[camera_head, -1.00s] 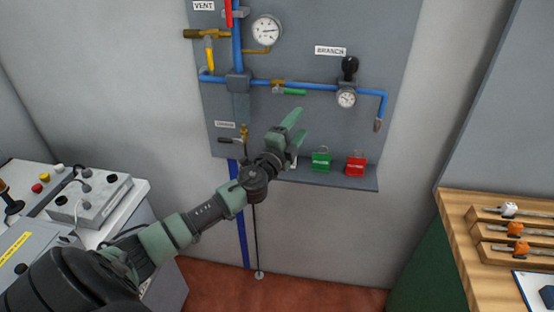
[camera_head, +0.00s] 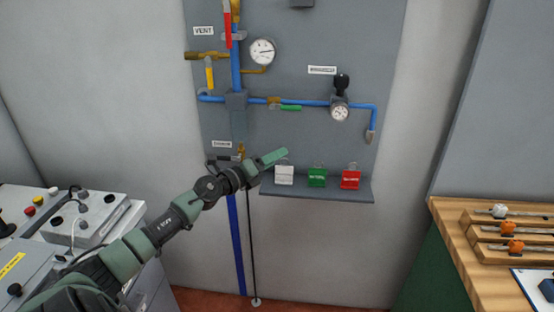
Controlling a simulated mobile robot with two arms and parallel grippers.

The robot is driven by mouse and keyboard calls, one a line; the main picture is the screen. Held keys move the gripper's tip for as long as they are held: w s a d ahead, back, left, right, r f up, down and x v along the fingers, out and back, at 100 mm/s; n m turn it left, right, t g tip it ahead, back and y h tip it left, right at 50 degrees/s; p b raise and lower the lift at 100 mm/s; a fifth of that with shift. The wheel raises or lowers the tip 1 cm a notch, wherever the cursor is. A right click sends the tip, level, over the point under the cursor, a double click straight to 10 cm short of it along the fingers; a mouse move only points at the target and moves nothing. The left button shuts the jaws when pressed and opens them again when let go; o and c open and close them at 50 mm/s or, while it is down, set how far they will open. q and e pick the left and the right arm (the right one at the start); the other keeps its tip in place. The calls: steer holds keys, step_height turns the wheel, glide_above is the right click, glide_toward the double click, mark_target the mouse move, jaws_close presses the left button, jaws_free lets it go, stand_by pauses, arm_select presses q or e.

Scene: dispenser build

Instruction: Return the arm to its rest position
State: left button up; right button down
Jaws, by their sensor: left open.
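My left arm comes in from the lower left. Its green-tipped left gripper (camera_head: 270,160) is in front of the lower part of the grey panel (camera_head: 300,130), just left of and above the white tag. The jaws are open and nothing shows between them. The fingers look close together from this angle. The gripper and wrist partly cover the lower valve and its pipe. My right gripper is not in view.
White (camera_head: 284,176), green (camera_head: 317,178) and red (camera_head: 350,180) tags stand on the panel's ledge (camera_head: 320,192). Blue pipes (camera_head: 320,103), valves and gauges (camera_head: 263,52) are above. A control console (camera_head: 100,215) is at left, a wooden bench (camera_head: 455,230) at right.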

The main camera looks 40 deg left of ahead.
arm_select(q)
steer(key=s+f+n+g+y, duration=0.1)
steer(key=s+f+n+g, duration=0.2)
steer(key=f, duration=0.8)
steer(key=s+f+n+y, duration=0.1)
steer(key=s+f+n, duration=0.3)
steer(key=f, duration=0.6)
steer(key=s+f+n+g+y, duration=0.25)
steer(key=f+n, duration=0.25)
steer(key=f, duration=0.6)
steer(key=s+d+f+n+g, duration=0.2)
steer(key=s+d+f+n, duration=0.1)
steer(key=s+f, duration=0.55)
steer(key=s+d+f+n+g, duration=0.2)
steer(key=s+d+f+n, duration=0.1)
steer(key=s+f, duration=0.55)
steer(key=s+d+f+n+g+h, duration=0.1)
steer(key=s+d+f+n+g, duration=0.1)
steer(key=s+d+f, duration=0.3)
steer(key=s+d+f+n+g, duration=0.2)
steer(key=s+d+f, duration=0.3)
steer(key=s, duration=0.9)
steer(key=s+d+f+n+g+h, duration=0.1)
steer(key=s+d+f+n+g, duration=0.2)
steer(key=s+d+f, duration=0.3)
steer(key=s+d, duration=0.3)
steer(key=s, duration=0.1)
steer(key=shift+s+h, duration=0.2)
steer(key=shift+h, duration=0.15)
steer(key=shift+a, duration=0.1)
